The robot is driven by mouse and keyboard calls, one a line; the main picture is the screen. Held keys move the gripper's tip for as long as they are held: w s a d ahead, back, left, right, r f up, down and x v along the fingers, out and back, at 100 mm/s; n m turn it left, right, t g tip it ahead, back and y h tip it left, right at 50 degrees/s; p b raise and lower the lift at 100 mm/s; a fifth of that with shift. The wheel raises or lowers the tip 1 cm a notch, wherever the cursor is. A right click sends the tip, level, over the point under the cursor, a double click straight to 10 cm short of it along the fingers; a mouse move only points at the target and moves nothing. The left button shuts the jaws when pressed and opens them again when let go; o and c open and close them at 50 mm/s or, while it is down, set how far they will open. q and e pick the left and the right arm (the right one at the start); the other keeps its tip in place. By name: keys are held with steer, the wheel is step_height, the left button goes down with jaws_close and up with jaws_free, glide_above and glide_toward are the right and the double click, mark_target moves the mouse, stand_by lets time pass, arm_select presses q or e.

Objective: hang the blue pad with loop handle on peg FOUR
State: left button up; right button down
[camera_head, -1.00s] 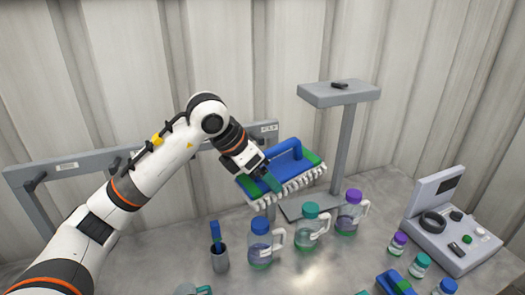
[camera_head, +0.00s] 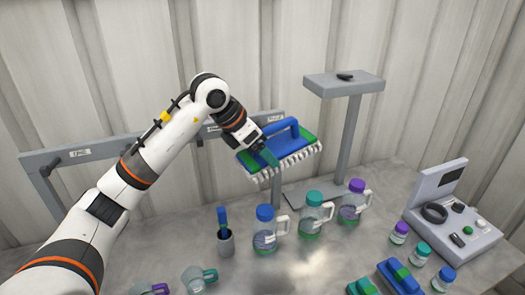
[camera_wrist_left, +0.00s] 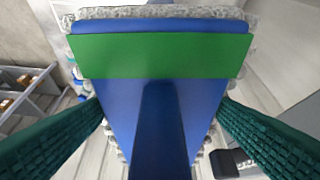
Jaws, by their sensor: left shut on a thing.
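The blue pad with loop handle (camera_head: 296,141) has green bands at its ends and a pale shaggy fringe underneath. My left gripper (camera_head: 268,157) is shut on it and holds it in the air in front of the right part of the grey peg rail (camera_head: 110,152). In the left wrist view the pad (camera_wrist_left: 150,56) lies between the two teal fingers, with the blue handle running toward the camera. The rail carries pegs with small labels too small to read for sure. My arm and the pad hide part of the rail. My right gripper is not in view.
A grey stand (camera_head: 344,84) rises right of the pad. Small bottles, another blue and green pad (camera_head: 398,283) and a grey console (camera_head: 452,225) stand at the right.

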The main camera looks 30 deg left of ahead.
arm_select(q)
steer(key=shift+w+a, duration=0.9)
steer(key=shift+a, duration=0.05)
steer(key=shift+w+a+f+p, duration=0.15)
steer(key=shift+w+a+p, duration=0.05)
steer(key=shift+w+a, duration=0.6)
steer(key=shift+w+a+f+p, duration=0.15)
steer(key=shift+w+a+p, duration=0.05)
steer(key=shift+w+a, duration=0.6)
steer(key=shift+w+a+r, duration=0.1)
steer(key=shift+a, duration=0.45)
steer(key=shift+c, duration=0.5)
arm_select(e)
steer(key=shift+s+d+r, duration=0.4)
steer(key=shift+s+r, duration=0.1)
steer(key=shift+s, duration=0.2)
